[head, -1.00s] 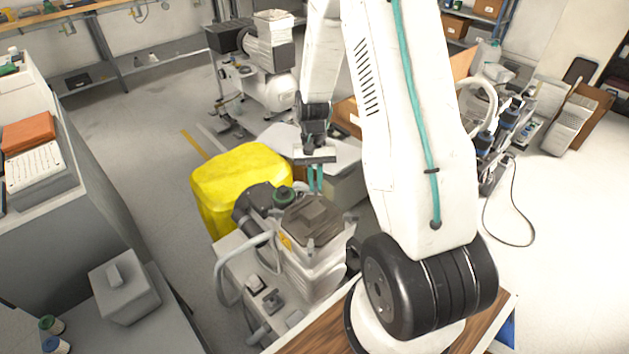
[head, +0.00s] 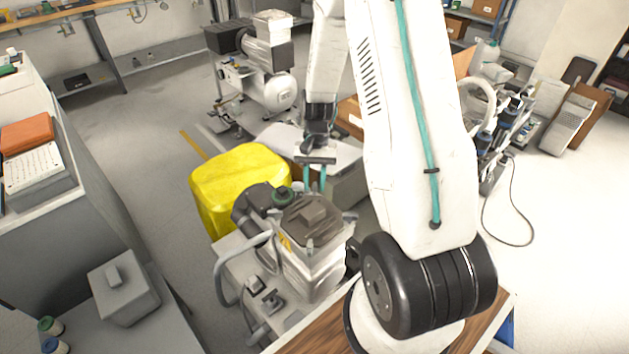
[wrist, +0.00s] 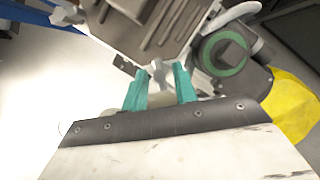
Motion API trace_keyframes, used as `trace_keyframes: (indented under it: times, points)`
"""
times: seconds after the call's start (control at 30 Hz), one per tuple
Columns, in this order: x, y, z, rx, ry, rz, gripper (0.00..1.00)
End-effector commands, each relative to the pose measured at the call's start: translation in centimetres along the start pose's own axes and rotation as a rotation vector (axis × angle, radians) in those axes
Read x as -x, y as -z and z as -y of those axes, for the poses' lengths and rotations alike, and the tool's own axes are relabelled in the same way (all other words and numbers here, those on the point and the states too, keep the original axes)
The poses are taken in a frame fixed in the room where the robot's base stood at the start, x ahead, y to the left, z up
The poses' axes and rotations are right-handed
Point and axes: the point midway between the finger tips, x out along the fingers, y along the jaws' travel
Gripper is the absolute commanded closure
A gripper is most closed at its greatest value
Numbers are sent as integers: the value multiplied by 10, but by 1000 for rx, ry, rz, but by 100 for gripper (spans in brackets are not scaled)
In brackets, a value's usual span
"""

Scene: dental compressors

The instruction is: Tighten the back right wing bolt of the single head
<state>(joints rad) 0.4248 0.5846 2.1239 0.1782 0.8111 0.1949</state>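The single head compressor has a dark ribbed head (head: 312,213) on a pale metal body (head: 308,270). My gripper (head: 315,180) is over the far side of the head, its teal fingers pointing down. In the wrist view the head (wrist: 160,20) fills the top. My gripper (wrist: 161,72) is open there, with a silver wing bolt (wrist: 158,72) at the head's edge between its fingertips. Gaps show beside the bolt, and I cannot tell whether either finger touches it. Another wing bolt (wrist: 65,14) shows at the upper left corner.
A round green-rimmed part (wrist: 225,54) sits close beside the head. A yellow container (head: 238,180) stands behind the compressor at left. A larger compressor (head: 262,75) stands farther back. A grey box (head: 123,287) sits at the lower left. Open floor lies at right.

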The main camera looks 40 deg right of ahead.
Motion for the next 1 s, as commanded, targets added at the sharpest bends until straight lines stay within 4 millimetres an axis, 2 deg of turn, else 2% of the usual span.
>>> trace_keyframes:
  times: [0.33,0.47,0.7,0.83,1.0]
  points:
    - [3,0,0,1,0,0,68]
    - [20,1,0,1,1,-2,68]
    - [60,1,0,1,0,-2,68]
    - [74,0,0,0,0,-1,68]
    - [78,0,0,0,0,1,68]
